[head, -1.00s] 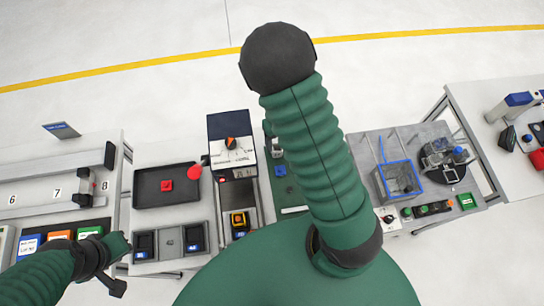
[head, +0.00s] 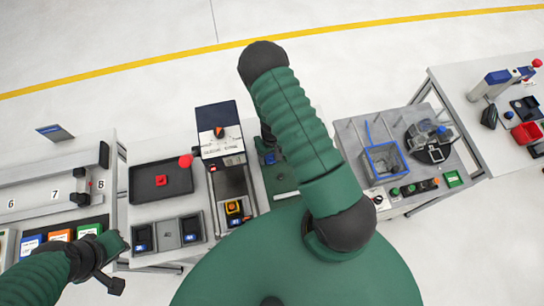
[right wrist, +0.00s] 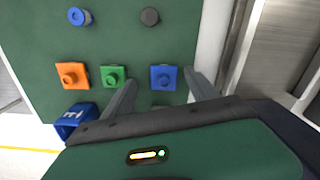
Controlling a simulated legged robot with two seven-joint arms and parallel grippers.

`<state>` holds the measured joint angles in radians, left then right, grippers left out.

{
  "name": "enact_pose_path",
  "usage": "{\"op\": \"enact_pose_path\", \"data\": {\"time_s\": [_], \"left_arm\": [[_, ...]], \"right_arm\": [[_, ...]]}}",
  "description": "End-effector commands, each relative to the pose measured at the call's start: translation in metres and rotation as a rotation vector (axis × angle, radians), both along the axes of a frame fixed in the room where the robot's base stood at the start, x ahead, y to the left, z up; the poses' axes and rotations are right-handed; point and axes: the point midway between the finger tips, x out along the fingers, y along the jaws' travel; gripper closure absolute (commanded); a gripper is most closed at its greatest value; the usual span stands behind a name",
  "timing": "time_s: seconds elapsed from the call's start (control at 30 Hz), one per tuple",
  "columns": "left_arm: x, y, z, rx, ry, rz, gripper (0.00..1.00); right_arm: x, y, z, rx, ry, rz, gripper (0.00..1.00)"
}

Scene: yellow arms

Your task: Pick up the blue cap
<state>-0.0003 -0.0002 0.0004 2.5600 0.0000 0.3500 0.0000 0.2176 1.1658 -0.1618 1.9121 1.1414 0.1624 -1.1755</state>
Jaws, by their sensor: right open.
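In the right wrist view a round blue cap-like piece (right wrist: 80,16) stands on a green board (right wrist: 115,40) at the upper left. A blue square piece with a round knob (right wrist: 163,77) lies on the board between the fingers of my right gripper (right wrist: 160,80). The gripper is open; no grip on the piece shows. I cannot tell which blue piece is the cap. In the head view my right arm hides most of the board (head: 280,180) and the right hand. My left gripper (head: 112,265) is at the lower left, its jaw state unclear.
Orange (right wrist: 71,75) and green (right wrist: 113,76) knobbed squares, a dark round piece (right wrist: 150,16) and a blue bin (right wrist: 72,122) are near the right gripper. A black tray (head: 140,195) is left. A blue-rimmed basket (head: 384,160) stands on the right bench.

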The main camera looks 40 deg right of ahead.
Motion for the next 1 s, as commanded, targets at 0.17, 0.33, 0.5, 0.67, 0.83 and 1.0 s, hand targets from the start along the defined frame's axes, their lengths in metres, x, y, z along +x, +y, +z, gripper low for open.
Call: {"op": "enact_pose_path", "data": {"time_s": [0.17,0.33,0.5,0.67,0.83,1.0], "left_arm": [[0.0,0.0,-0.001,0.0,0.0,0.001,0.8],[0.0,0.0,-0.001,0.0,0.0,0.001,0.8],[0.0,0.0,-0.001,0.0,0.0,0.001,0.8],[0.0,0.0,-0.001,0.0,0.0,0.001,0.8],[0.0,0.0,-0.001,0.0,0.0,0.0,0.8],[0.0,0.0,-0.003,0.0,0.0,0.001,0.8]], "right_arm": [[0.001,0.001,0.0,0.0,0.0,0.002,0.4],[0.001,-0.001,0.0,0.001,0.0,0.002,0.62],[0.001,-0.002,0.0,0.002,0.0,0.001,0.84],[0.001,-0.002,0.0,0.0,0.0,0.001,1.0],[0.001,-0.002,0.0,-0.001,0.0,0.001,1.0],[0.002,-0.003,0.01,-0.003,-0.003,0.002,1.0]]}}
